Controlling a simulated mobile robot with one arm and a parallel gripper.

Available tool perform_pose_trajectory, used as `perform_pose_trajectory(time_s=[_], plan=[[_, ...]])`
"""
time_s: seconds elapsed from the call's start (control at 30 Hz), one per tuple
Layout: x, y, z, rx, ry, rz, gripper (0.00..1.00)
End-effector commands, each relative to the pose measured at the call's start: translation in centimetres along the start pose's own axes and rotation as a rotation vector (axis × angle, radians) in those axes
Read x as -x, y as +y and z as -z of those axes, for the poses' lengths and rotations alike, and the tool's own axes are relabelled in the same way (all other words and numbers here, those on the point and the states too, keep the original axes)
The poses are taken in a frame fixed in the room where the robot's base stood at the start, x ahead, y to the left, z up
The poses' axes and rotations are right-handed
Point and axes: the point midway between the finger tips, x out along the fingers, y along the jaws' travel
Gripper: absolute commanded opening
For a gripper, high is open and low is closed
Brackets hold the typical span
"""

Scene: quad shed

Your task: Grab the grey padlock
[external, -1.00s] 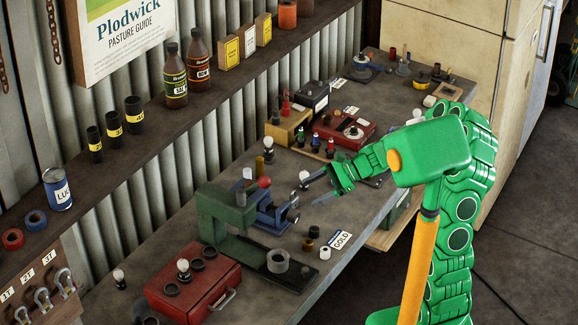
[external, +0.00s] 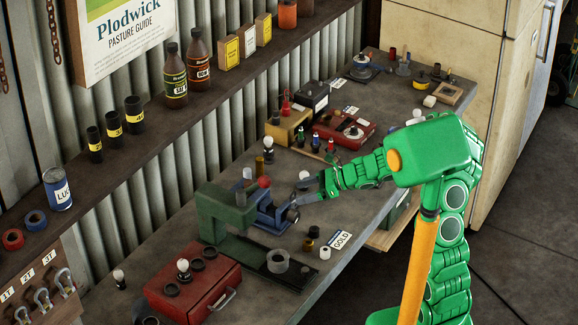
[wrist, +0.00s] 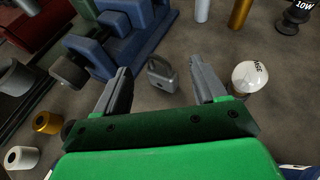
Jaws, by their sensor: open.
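The grey padlock (wrist: 161,76) stands on the bench in the wrist view, with its shackle pointing up the picture. My gripper (wrist: 160,68) is open, with one finger to the left of the padlock and one to the right. There is a gap on both sides and neither finger seems to touch it. In the external view my gripper (external: 305,191) is low over the bench, just right of the blue vise (external: 272,208). I cannot make out the padlock there.
The blue vise also shows in the wrist view (wrist: 135,38), close to my left finger. A white round knob or bulb (wrist: 250,76) stands just beside my right finger. A silver cylinder (wrist: 202,9) and a brass one (wrist: 240,13) stand beyond. Bare bench lies around the padlock.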

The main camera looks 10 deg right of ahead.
Motion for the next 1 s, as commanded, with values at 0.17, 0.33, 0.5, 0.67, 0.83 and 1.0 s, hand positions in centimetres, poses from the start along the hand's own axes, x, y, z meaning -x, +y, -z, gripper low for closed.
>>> perform_pose_trajectory(time_s=[0.17,0.33,0.5,0.67,0.83,1.0], plan=[[-1.1,0.1,0.1,0.001,-0.001,-0.002,0.71],[-3.0,0.3,0.3,0.001,-0.003,-0.003,0.71],[-4.5,0.3,0.3,0.001,-0.003,-0.002,0.71],[-5.2,0.3,0.3,0.003,-0.002,-0.002,0.71],[-5.3,0.3,0.4,0.002,-0.002,-0.001,0.71],[-5.3,0.2,0.4,0.002,-0.002,0.000,0.60]])
